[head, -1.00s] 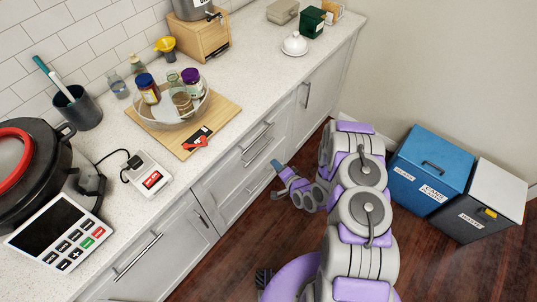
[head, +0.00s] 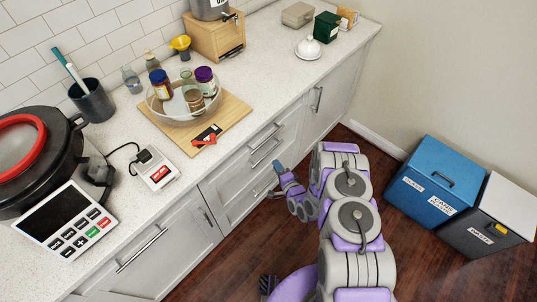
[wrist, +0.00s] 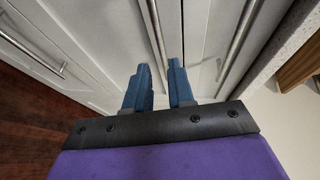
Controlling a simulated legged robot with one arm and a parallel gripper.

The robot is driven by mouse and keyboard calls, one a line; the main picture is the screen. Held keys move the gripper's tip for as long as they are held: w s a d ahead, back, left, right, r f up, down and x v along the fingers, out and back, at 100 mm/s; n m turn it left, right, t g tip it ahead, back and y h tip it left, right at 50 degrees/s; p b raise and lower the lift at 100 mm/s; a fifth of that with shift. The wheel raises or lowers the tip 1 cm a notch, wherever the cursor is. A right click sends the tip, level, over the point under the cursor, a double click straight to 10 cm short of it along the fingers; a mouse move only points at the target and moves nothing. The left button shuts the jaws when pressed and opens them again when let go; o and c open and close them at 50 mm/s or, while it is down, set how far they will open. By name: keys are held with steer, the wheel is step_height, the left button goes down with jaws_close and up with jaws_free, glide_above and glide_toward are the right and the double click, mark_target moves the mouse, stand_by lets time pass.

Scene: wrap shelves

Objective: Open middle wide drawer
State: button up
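The drawer stack is in the white cabinet front under the counter. Its middle wide drawer has a long metal bar handle (head: 265,152), which also shows in the wrist view (wrist: 156,38). The drawer looks shut. My gripper (head: 276,165) is at the drawer fronts, just below that handle in the head view. In the wrist view my gripper (wrist: 160,66) is open, with two blue fingers. The end of the middle bar shows between the fingers; I cannot tell if they touch it.
The top drawer handle (wrist: 236,45) runs close beside the fingers, and a lower handle (wrist: 42,54) lies to the left. The counter edge (wrist: 275,45) is at the right. Blue bin (head: 437,180) and grey bin (head: 487,228) stand right of my arm. Wooden floor is clear around it.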

mark_target(268, 153)
steer(key=b+x, duration=0.1)
steer(key=x, duration=0.8)
steer(key=shift+w+a, duration=0.15)
steer(key=shift+w, duration=0.15)
steer(key=shift+c, duration=0.4)
jaws_close()
steer(key=shift+s, duration=0.1)
